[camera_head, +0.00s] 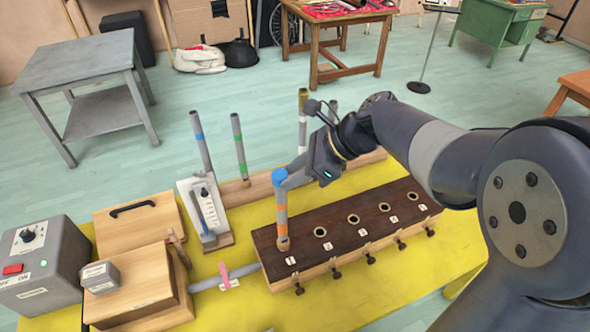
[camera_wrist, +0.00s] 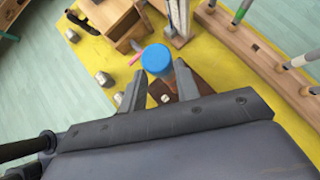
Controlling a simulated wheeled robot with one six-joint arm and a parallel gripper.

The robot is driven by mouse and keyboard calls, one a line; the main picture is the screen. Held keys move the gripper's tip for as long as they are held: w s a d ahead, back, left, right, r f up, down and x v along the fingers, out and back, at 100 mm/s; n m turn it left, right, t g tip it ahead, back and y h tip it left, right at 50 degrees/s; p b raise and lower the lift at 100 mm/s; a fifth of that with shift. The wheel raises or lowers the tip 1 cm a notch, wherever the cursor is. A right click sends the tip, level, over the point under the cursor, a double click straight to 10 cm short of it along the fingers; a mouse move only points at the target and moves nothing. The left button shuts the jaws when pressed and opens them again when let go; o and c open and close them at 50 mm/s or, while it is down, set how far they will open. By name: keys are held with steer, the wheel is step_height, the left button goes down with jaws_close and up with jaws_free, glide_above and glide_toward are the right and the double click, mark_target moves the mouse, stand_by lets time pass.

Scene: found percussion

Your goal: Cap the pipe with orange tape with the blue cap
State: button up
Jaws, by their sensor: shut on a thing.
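The pipe with orange tape (camera_head: 282,212) stands upright in the left end hole of a dark wooden block (camera_head: 374,228). The blue cap (camera_head: 279,175) is at the top of this pipe, in line with it. The cap also shows as a round blue disc in the wrist view (camera_wrist: 157,60), with the pipe running down below it. My gripper (camera_head: 291,180) reaches in from the right, its fingers at either side of the cap, shut on it. The contact between cap and pipe rim is partly hidden by the fingers.
A grey box with a red switch (camera_head: 38,268) and wooden boxes (camera_head: 138,285) stand left. Empty holes lie right of the taped pipe.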

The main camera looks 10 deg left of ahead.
steer(key=shift+f+b, duration=0.35)
steer(key=shift+f, duration=0.5)
steer(key=o, duration=1)
steer(key=shift+o, duration=0.2)
steer(key=v, duration=1)
steer(key=shift+d+r+b, duration=0.25)
steer(key=shift+b, duration=0.1)
